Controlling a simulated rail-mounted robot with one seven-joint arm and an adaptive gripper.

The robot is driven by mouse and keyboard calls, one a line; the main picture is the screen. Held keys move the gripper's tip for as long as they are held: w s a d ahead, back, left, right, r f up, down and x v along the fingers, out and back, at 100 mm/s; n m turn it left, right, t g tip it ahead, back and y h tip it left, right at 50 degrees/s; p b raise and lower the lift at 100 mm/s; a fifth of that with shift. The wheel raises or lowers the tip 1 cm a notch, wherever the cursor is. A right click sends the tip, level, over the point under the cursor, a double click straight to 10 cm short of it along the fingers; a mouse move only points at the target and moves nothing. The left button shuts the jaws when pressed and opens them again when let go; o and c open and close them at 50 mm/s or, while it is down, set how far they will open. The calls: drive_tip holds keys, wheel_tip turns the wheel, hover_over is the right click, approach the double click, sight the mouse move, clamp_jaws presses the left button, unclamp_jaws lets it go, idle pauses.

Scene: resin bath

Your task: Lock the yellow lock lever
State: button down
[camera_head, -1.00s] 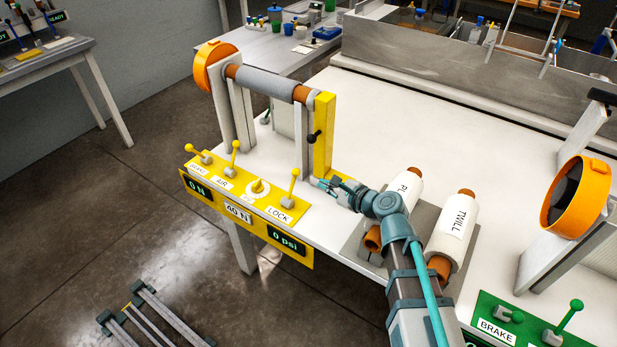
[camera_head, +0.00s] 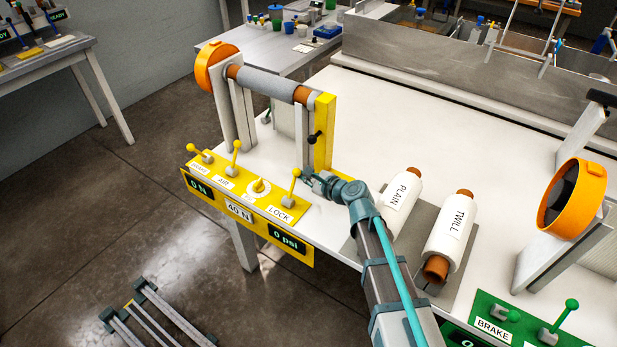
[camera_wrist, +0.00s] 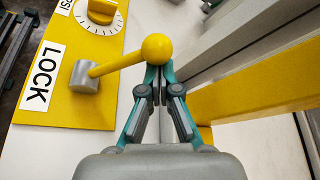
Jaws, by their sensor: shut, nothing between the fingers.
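The yellow lock lever (camera_head: 294,186) rises from a grey pivot beside the white LOCK label (camera_head: 279,215) on the yellow control panel (camera_head: 262,241). In the wrist view the lever's round knob (camera_wrist: 157,48) is at the fingertips, and its rod runs left to the grey pivot (camera_wrist: 85,76). My gripper (camera_head: 308,180) is just right of the lever in the head view. In the wrist view my gripper (camera_wrist: 157,76) has its fingers together, with the knob over or just past the tips. I cannot tell whether they touch.
Two more yellow levers, BRAKE (camera_head: 196,153) and AIR (camera_head: 234,155), and a round dial (camera_head: 258,187) share the panel. A yellow post (camera_head: 324,132) stands close behind my gripper. White rolls labelled PLAIN (camera_head: 401,197) and TWILL (camera_head: 452,226) lie to the right.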

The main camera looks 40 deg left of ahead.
drive_tip(key=shift+s+b, duration=0.15)
drive_tip(key=shift+b, duration=0.15)
drive_tip(key=b, duration=0.2)
drive_tip(key=s+n+b, duration=0.1)
drive_tip(key=b, duration=0.1)
drive_tip(key=shift+s+d+r+t, duration=0.15)
drive_tip(key=shift+s+d+t, duration=0.1)
drive_tip(key=shift+t, duration=0.15)
drive_tip(key=s+d+r+n+t+y+b, duration=0.1)
drive_tip(key=s+n+b, duration=0.6)
drive_tip(key=b, duration=1.6)
drive_tip(key=n+t+y, duration=0.1)
drive_tip(key=y, duration=0.1)
drive_tip(key=shift+s+n+t+y, duration=0.3)
drive_tip(key=shift+s+t+y, duration=0.05)
drive_tip(key=shift+t+y, duration=0.05)
drive_tip(key=shift+s+r, duration=0.1)
drive_tip(key=shift+r, duration=0.05)
drive_tip(key=shift+d, duration=0.1)
